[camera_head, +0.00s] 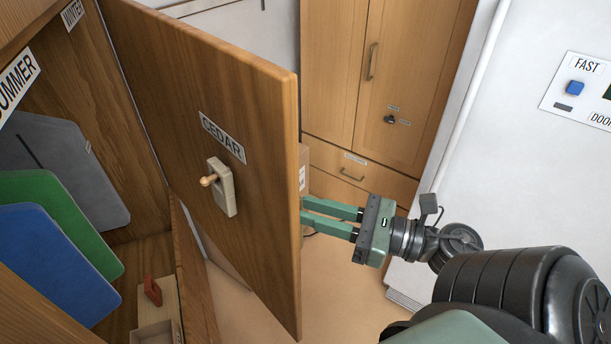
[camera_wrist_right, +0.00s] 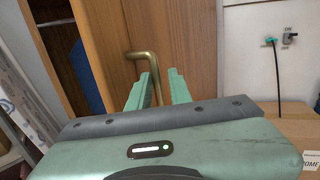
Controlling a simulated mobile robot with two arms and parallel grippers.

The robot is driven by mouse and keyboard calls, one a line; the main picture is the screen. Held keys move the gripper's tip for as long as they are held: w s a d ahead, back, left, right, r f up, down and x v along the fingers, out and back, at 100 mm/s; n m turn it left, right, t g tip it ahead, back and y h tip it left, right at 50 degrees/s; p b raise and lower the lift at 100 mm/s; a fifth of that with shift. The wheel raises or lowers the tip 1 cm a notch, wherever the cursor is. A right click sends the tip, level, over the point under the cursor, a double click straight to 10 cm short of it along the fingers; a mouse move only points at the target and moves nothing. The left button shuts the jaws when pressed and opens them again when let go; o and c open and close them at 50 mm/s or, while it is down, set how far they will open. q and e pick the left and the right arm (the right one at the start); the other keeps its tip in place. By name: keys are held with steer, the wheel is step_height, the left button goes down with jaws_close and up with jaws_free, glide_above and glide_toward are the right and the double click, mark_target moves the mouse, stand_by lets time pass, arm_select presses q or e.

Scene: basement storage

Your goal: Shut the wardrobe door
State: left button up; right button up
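The wardrobe (camera_head: 115,150) stands open at the left of the head view. Its wooden door (camera_head: 230,110) is swung wide, with a CEDAR label (camera_head: 222,138) and a small toggle (camera_head: 218,187) on its inner face. My right gripper (camera_head: 303,215) is at the door's free edge, its fingertips hidden behind the door. In the right wrist view the gripper (camera_wrist_right: 158,72) points at the door's outer face (camera_wrist_right: 190,40). A bent brass handle (camera_wrist_right: 145,56) shows between the fingers. The fingers are apart, and I see no clear grip on it. My left gripper is out of view.
Grey, green (camera_head: 62,215) and blue (camera_head: 60,262) panels hang inside the wardrobe, above a small box (camera_head: 155,322) with a red item. A second wooden cabinet (camera_head: 400,70) stands shut behind. A white unit (camera_head: 540,160) with buttons stands at the right. Floor between is mostly clear.

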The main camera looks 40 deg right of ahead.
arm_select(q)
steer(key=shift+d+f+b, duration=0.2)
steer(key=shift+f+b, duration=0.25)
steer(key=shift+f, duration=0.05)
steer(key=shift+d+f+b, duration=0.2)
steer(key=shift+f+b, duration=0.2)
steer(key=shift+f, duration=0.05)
arm_select(e)
steer(key=s+d, duration=0.1)
steer(key=s, duration=0.5)
steer(key=shift+d, duration=0.25)
